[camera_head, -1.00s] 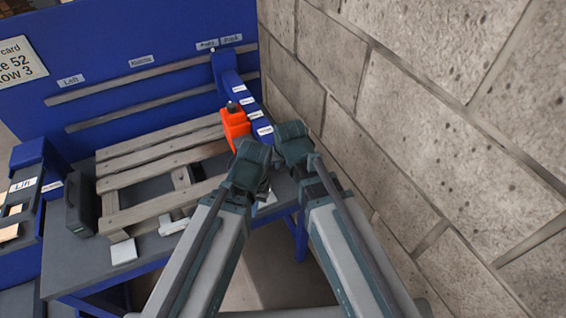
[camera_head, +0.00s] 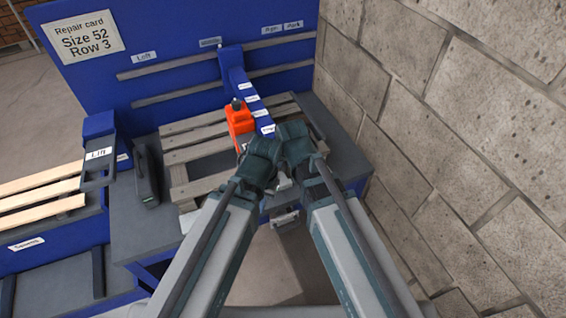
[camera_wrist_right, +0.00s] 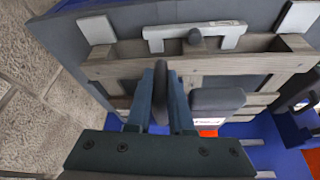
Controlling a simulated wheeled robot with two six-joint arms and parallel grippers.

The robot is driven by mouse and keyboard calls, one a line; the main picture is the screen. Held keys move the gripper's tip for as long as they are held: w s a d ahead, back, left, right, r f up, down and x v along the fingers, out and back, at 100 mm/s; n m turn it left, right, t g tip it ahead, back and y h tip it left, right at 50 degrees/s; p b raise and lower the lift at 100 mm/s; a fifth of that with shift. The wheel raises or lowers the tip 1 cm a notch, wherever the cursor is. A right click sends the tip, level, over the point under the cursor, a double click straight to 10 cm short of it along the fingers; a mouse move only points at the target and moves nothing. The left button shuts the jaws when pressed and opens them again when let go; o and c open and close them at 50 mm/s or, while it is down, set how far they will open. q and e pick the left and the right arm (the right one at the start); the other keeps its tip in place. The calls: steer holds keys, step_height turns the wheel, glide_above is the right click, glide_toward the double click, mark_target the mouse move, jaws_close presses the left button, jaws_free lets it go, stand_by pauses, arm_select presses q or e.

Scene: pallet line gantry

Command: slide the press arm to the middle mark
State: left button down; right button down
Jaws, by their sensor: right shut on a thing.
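The press arm (camera_head: 238,78) is a blue beam with white labels and an orange block (camera_head: 240,118). It hangs from rails on the blue back panel, just right of the Middle label (camera_head: 210,42) and clear of the Right label (camera_head: 270,30). My right gripper (camera_head: 290,140) is at the beam's near end. In the right wrist view its fingers (camera_wrist_right: 172,85) are shut on a narrow dark upright piece, seemingly the press arm's handle. My left arm (camera_head: 205,240) reaches in alongside; its fingertips are hidden.
A wooden pallet (camera_head: 187,156) lies on the grey table below the press arm. A dark upright block (camera_head: 146,172) stands at its left. A blue lift station (camera_head: 99,125) with wooden slats is farther left. A stone wall (camera_head: 450,110) closes the right side.

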steer(key=c, duration=0.8)
jaws_free()
arm_select(q)
steer(key=shift+r, duration=0.1)
arm_select(e)
steer(key=shift+r, duration=0.1)
steer(key=shift+s+d+r+p, duration=0.1)
steer(key=shift+s+r+p, duration=0.05)
steer(key=shift+r+p, duration=0.35)
arm_select(q)
step_height(320, 180, up, 12)
steer(key=s+a+p, duration=0.1)
steer(key=s+p, duration=0.1)
steer(key=p, duration=0.9)
steer(key=shift+a+r+p, duration=0.25)
steer(key=shift+a+p, duration=0.05)
steer(key=shift+p, duration=0.1)
arm_select(e)
steer(key=a+v, duration=0.1)
steer(key=v, duration=1.1)
steer(key=shift+s+d+r, duration=0.2)
steer(key=shift+d+r, duration=0.05)
steer(key=shift+d, duration=0.3)
steer(key=shift+f, duration=0.1)
